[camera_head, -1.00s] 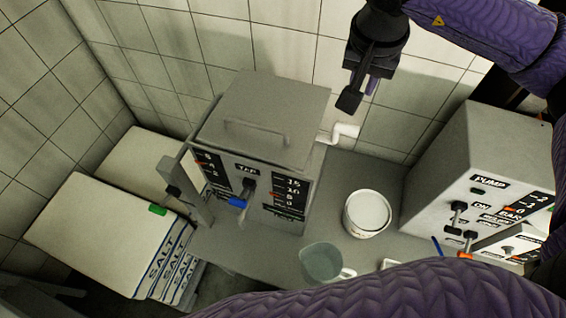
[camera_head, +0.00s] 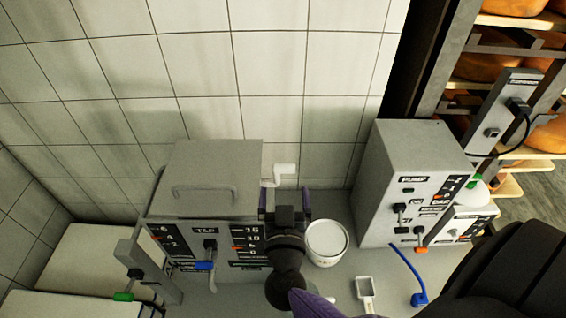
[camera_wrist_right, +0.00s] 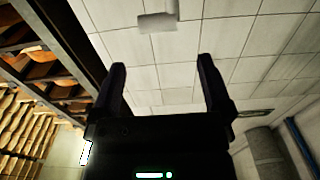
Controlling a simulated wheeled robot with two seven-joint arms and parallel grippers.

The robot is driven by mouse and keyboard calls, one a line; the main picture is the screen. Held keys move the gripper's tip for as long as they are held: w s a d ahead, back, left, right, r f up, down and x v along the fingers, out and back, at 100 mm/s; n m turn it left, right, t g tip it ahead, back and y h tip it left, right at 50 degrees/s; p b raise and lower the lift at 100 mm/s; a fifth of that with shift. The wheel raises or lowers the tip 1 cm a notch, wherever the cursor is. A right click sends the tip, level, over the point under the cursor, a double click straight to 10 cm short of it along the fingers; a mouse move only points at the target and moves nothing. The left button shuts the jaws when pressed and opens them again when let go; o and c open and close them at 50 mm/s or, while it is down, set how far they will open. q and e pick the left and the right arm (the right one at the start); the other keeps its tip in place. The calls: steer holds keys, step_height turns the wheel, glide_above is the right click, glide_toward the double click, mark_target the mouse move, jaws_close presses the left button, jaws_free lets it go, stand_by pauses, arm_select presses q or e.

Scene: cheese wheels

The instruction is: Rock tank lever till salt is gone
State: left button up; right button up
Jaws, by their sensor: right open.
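The tank (camera_head: 205,180) is a grey box with a lid handle, scales and a TAP label on its front. A white cranked lever (camera_head: 285,172) sticks out of its right side near the top. My right gripper (camera_head: 285,198) is in front of the tank's right edge, just below the lever in the head view, fingers open. In the right wrist view the open, empty fingers (camera_wrist_right: 160,75) point at the tiled wall, and a white piece (camera_wrist_right: 158,22), probably the lever, is beyond them. Salt inside the tank is hidden by the lid. My left gripper is out of view.
A white bucket (camera_head: 327,242) and a square white scoop (camera_head: 365,288) are right of my gripper. The grey PUMP box (camera_head: 410,165) stands further right, a blue hose (camera_head: 408,268) before it. Cheese shelves are at far right.

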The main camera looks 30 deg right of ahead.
mark_target(284, 171)
steer(key=x, duration=0.6)
steer(key=b+x, duration=0.1)
steer(key=x, duration=0.3)
steer(key=shift+f, duration=0.3)
jaws_close()
